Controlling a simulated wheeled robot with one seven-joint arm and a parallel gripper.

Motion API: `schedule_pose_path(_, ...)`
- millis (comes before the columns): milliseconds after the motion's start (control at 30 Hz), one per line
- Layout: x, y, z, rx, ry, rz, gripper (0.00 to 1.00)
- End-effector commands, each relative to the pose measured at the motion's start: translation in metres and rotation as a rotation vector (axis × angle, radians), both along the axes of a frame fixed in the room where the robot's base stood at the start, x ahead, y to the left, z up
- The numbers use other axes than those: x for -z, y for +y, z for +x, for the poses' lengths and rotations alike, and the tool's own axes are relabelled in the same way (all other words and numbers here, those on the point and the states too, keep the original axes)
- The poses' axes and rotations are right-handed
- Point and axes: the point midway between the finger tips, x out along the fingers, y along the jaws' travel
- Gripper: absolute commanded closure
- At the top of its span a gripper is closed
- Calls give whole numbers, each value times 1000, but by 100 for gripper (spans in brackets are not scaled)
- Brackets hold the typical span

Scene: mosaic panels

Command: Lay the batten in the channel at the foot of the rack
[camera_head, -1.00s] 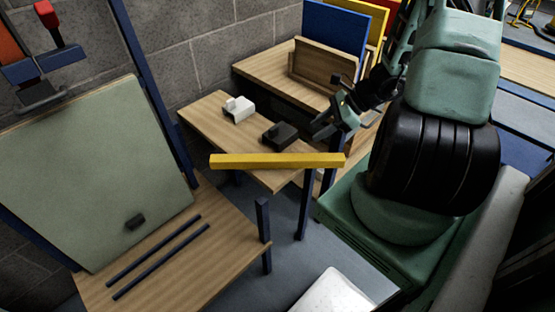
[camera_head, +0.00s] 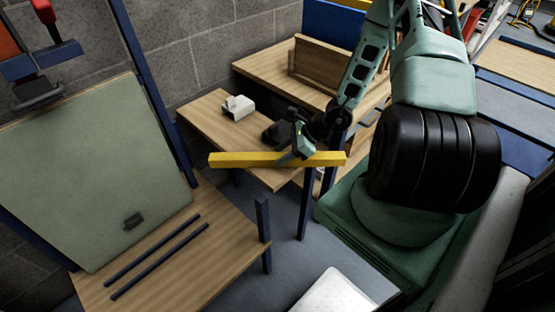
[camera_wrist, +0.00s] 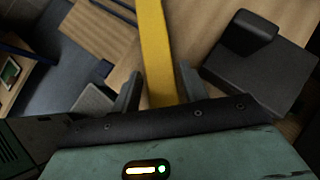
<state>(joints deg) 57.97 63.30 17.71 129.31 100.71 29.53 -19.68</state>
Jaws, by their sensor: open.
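A yellow batten (camera_head: 240,159) lies level across the front of the small wooden table, both ends past its edges. In the wrist view the batten (camera_wrist: 154,42) runs between my two fingers. My gripper (camera_head: 293,154) is open at the batten, right of its middle, one finger on each side with small gaps. The channel (camera_head: 158,252) is the strip between two dark blue rails on the wooden rack bench at the lower left, and it is empty. The rails lie in front of the leaning grey-green panel (camera_head: 85,165). The far finger is partly hidden in the head view.
A white block (camera_head: 238,107) and a black block (camera_head: 275,133) stand on the small table (camera_head: 205,110) behind the batten. A dark blue post (camera_head: 262,218) rises at the rack bench's right corner, between batten and channel. A small dark block (camera_head: 134,221) sits on the panel.

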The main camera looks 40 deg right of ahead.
Motion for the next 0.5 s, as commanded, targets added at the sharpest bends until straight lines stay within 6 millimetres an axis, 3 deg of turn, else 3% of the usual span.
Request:
schedule_pose_path(200, 16, 11, 10, 0, 1, -1, 56)
schedule_pose_path(433, 16, 12, 11, 0, 1, -1, 56)
schedule_pose_path(500, 16, 11, 11, 0, 1, -1, 76)
